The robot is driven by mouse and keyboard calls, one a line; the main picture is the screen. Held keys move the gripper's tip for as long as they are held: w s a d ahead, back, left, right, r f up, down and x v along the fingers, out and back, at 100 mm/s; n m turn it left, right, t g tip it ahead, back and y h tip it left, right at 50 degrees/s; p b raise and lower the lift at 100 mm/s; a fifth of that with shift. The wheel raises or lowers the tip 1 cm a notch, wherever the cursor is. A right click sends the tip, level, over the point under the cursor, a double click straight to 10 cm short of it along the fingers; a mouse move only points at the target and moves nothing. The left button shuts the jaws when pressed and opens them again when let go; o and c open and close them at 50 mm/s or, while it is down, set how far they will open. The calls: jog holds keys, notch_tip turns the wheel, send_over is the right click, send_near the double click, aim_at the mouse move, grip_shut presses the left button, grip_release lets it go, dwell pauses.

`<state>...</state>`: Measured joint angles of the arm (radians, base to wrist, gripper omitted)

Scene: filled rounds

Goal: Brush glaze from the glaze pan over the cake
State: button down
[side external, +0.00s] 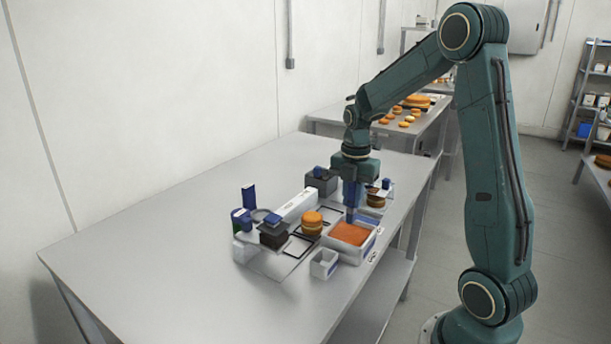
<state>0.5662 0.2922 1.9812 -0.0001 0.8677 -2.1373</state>
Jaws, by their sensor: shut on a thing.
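My gripper (352,190) is at the end of the teal arm, pointing down over the back of the glaze pan. It is shut on a slim blue thing, probably the brush; the fingers and the small view hide most of it. Its lower end is at the pan's back edge; I cannot tell whether it touches the glaze. The glaze pan (347,258) is a white rectangular tray filled with orange glaze (350,234). A round golden layered cake (312,222) stands just left of the pan. Another round (376,201) is behind the pan, partly hidden.
A small white open box (325,264) stands in front of the pan. A long white box (297,205) lies behind the cake. Dark blocks (273,237) and blue upright items (249,197) stand at left. A dark grey box (321,183) is behind. The table's left is clear.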

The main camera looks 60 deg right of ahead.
aim_at(352, 206)
jog(key=shift+f, duration=1.5)
jog(key=shift+f, duration=0.65)
dwell(1.6)
jog(key=shift+r, duration=3.6)
jog(key=shift+w, duration=0.15)
jog(key=w+a+m, duration=0.7)
jog(key=w+m, duration=0.2)
jog(key=w, duration=0.2)
jog(key=w+a+m, duration=0.7)
jog(key=w+m, duration=0.2)
jog(key=w, duration=0.2)
jog(key=shift+r, duration=0.45)
